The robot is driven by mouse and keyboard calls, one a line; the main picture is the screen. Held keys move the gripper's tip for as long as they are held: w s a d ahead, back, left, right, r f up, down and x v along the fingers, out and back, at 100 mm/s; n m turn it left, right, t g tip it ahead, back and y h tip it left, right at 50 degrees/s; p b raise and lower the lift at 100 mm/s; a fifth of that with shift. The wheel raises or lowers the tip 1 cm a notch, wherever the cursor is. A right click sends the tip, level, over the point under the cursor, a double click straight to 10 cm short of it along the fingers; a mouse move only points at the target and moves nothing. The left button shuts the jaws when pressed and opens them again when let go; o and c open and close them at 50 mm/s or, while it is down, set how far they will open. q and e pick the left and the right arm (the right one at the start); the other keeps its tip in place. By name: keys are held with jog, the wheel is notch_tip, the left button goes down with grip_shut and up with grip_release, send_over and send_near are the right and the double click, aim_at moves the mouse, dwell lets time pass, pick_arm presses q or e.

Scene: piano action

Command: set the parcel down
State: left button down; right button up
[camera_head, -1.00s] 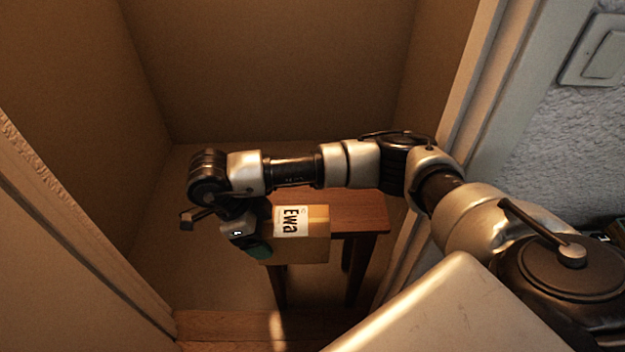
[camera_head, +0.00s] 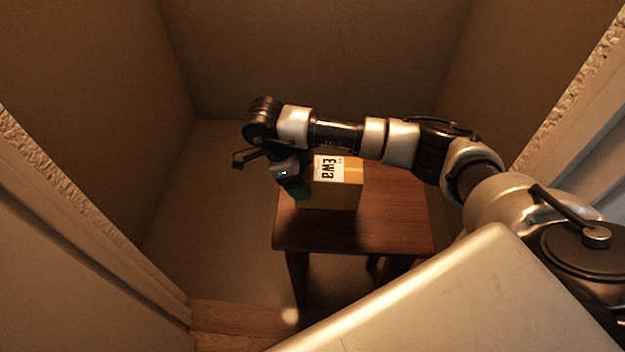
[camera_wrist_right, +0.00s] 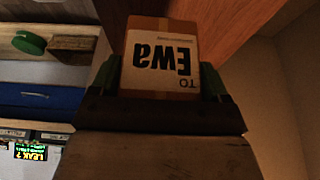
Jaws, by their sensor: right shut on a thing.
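The parcel (camera_head: 335,192) is a small brown box with a white label reading "Ewa". In the head view it shows over the top of a small wooden table (camera_head: 395,225); I cannot tell whether it touches the top. My right gripper (camera_head: 300,188) is shut on the parcel from its left side. In the right wrist view the parcel (camera_wrist_right: 162,55) sits between the two green fingertips of the right gripper (camera_wrist_right: 160,80), its label facing the camera. My left gripper is not in view.
The table stands in a narrow alcove with plain walls (camera_head: 320,60) close on the left, back and right. A door frame edge (camera_head: 90,225) is at the left. The table top right of the parcel is bare.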

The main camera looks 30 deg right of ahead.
jog(key=w+d+f, duration=0.2)
jog(key=shift+w+d, duration=0.2)
jog(key=shift+d, duration=0.15)
jog(key=shift+f, duration=0.5)
notch_tip(320, 180, down, 2)
jog(key=shift+f, duration=0.55)
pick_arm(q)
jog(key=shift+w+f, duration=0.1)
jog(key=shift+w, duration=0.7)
pick_arm(e)
jog(key=o, duration=1.1)
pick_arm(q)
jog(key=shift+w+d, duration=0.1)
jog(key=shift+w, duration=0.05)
